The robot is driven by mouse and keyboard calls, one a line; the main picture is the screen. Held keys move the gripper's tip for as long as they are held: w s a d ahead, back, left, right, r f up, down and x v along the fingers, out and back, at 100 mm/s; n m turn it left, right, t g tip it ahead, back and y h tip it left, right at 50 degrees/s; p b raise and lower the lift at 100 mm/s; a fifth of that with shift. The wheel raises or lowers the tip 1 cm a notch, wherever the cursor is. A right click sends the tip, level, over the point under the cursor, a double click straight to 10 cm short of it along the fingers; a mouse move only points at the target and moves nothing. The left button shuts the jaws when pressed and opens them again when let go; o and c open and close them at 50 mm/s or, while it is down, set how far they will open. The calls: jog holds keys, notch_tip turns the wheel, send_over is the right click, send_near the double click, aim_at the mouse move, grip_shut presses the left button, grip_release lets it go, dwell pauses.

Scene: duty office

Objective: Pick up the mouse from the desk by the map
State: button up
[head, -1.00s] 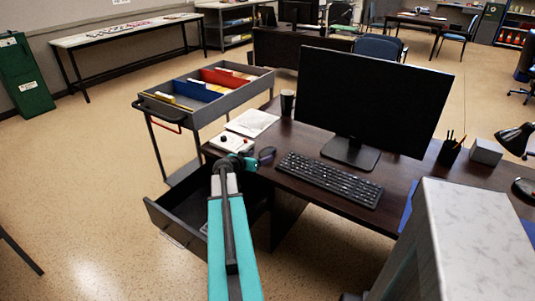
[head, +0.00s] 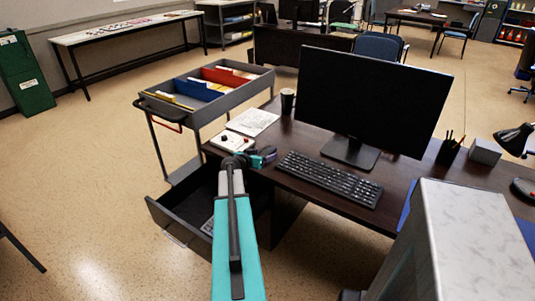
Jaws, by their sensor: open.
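My gripper (head: 267,154) is over the left end of the dark desk (head: 310,193), left of the keyboard (head: 330,178). It is small and dark here, and its jaws are open with nothing visibly held. I cannot make out a mouse for certain; one near the jaws would be hard to tell from them. I cannot identify a map either; a white printed sheet (head: 252,121) lies on the desk's back left corner.
A monitor (head: 373,100), a dark cup (head: 287,101), a pen holder (head: 448,150) and a lamp (head: 514,139) stand on the desk. An open drawer (head: 168,222) juts out below its left end. A file trolley (head: 208,112) stands behind left. A pale-topped cabinet (head: 480,235) is front right.

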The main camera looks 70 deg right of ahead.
jog(key=c, duration=1.2)
jog(key=shift+o, duration=0.2)
jog(key=shift+r, duration=0.15)
jog(key=shift+r+b, duration=0.3)
jog(key=shift+r, duration=0.4)
jog(key=shift+r+b, duration=0.3)
jog(key=shift+r, duration=0.6)
jog(key=s+a+r, duration=0.1)
jog(key=s+a, duration=0.6)
jog(key=a, duration=0.4)
jog(key=shift+s+r, duration=0.3)
jog(key=shift+r, duration=0.05)
jog(key=shift+s+a+r+p, duration=0.1)
jog(key=shift+p, duration=0.65)
jog(key=p, duration=0.4)
jog(key=shift+s+a, duration=0.2)
jog(key=shift+a, duration=0.05)
